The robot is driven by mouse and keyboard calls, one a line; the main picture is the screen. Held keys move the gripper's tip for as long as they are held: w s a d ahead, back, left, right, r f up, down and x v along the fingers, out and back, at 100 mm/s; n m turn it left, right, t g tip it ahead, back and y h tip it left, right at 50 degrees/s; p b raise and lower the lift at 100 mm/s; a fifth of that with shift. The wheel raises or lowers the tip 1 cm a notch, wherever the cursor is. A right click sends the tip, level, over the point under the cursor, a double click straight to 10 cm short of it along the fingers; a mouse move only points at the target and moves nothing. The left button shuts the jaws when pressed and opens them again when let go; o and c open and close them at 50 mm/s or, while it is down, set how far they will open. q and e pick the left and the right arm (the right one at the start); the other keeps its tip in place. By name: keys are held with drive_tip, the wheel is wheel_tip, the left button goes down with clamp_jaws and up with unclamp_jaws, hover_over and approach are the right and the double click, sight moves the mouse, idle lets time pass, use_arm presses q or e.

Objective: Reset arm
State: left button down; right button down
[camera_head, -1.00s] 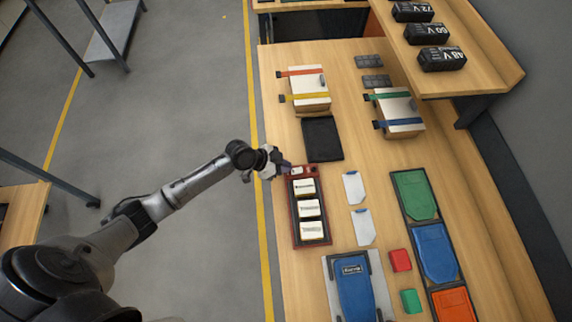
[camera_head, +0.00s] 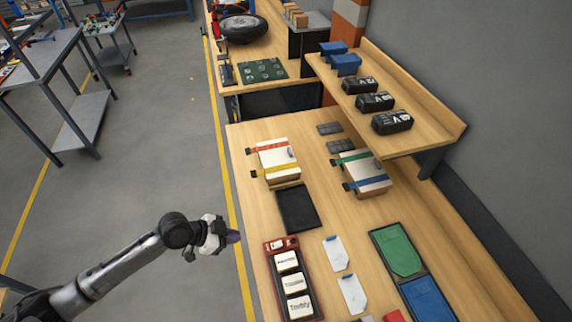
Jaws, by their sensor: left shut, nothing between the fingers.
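My left gripper (camera_head: 232,238) is shut and empty. It hangs over the yellow floor line, just left of the workbench (camera_head: 250,208) edge, touching nothing that I can see. The arm comes in from the lower left. To its right on the bench lies a red and black tray (camera_head: 269,264) with several white labelled blocks in it. A black flat tray (camera_head: 298,208) lies beyond that. My right gripper is not in view.
Two strapped boxes (camera_head: 277,160) (camera_head: 368,172) stand farther back. White cards (camera_head: 336,253), a green panel (camera_head: 398,250) and a blue panel (camera_head: 428,300) lie to the right. Black battery packs (camera_head: 375,102) sit on a raised shelf. The grey floor left of the bench is open.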

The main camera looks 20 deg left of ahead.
use_arm(q)
drive_tip(key=s+a+r+n+g+y, duration=0.1)
drive_tip(key=s+a+n+y, duration=0.2)
drive_tip(key=y, duration=0.5)
drive_tip(key=s+d+f+n+g+p, duration=0.1)
drive_tip(key=s+d+f+n, duration=0.1)
drive_tip(key=s+d, duration=0.6)
drive_tip(key=s+d+f+n+g, duration=0.1)
drive_tip(key=s+d+n, duration=0.2)
drive_tip(key=s, duration=0.8)
wheel_tip(320, 180, up, 15)
drive_tip(key=p, duration=1.5)
drive_tip(key=shift+r+h+p, duration=0.2)
drive_tip(key=shift+h+p, duration=0.1)
